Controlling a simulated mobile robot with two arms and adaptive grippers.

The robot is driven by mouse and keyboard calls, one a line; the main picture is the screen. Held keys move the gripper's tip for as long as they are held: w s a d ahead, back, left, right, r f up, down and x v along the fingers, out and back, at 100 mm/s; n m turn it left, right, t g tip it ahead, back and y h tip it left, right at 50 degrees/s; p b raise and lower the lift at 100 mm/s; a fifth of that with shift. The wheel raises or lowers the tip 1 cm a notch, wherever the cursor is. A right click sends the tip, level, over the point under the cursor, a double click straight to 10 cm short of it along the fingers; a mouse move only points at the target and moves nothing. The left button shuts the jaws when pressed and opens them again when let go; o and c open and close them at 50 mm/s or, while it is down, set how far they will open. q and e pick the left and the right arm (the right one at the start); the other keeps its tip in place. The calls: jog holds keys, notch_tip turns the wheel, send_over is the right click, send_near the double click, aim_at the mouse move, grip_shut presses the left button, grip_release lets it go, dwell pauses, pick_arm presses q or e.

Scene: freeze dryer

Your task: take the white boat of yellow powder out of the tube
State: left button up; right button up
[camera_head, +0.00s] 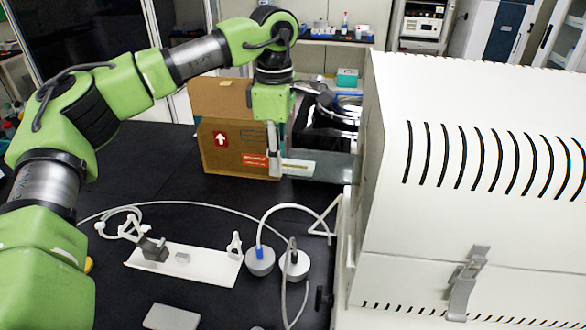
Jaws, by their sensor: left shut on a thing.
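The white boat (299,167) shows as a small pale strip with a faint yellowish top, in the middle of the view. My left gripper (274,157) points down and is shut on the boat's left end. The grey tube (338,168) sticks out to the left from the white furnace. The boat lies at the tube's open left end; I cannot tell how much of it is still inside the tube. The fingertips are small and partly hidden. My right gripper is not in view.
The large white furnace (470,200) with slotted cover fills the right side. A cardboard box (225,150) stands close behind my left gripper. A white plate (205,268) with grey fittings, two round grey pieces and hoses lie on the black table (190,200).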

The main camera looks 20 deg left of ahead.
pick_arm(q)
jog(key=shift+s+a, duration=1.3)
jog(key=shift+a, duration=3.55)
jog(key=s+b, duration=0.3)
jog(key=s, duration=1.1)
jog(key=shift+s+d, duration=0.15)
jog(key=shift+d, duration=0.15)
